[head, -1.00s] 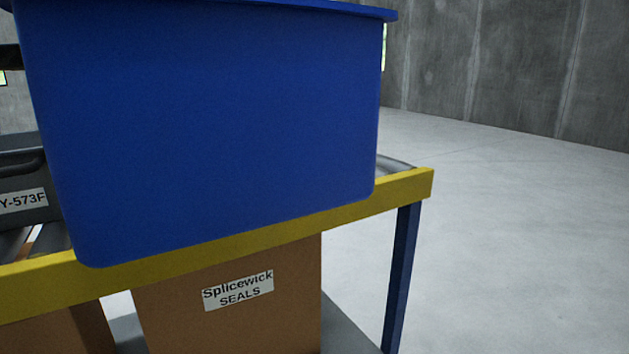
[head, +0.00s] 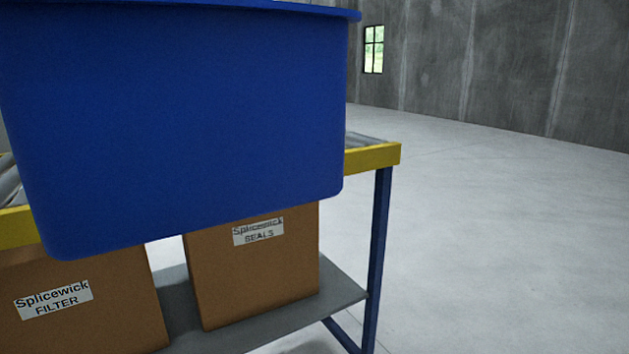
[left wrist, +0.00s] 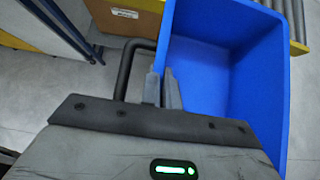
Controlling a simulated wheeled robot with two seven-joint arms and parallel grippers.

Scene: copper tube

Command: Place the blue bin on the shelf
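The large blue bin (head: 180,120) fills the left and middle of the head view, upright and close to me, in front of the yellow-edged roller rack (head: 372,157). In the left wrist view the bin (left wrist: 225,65) looks empty inside. My left gripper (left wrist: 163,90) has one finger on each side of the bin's near-left wall, at the rim, and appears shut on it. My right gripper is in neither view. The bin hides most of the rack's top. The rack has a grey lower shelf (head: 335,296).
Two cardboard boxes stand on the lower shelf, one labelled Splicewick FILTER (head: 100,325) and one labelled Splicewick SEALS (head: 265,280). A blue rack leg (head: 378,250) stands at the right end. Open concrete floor (head: 490,250) lies to the right, before a grey wall.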

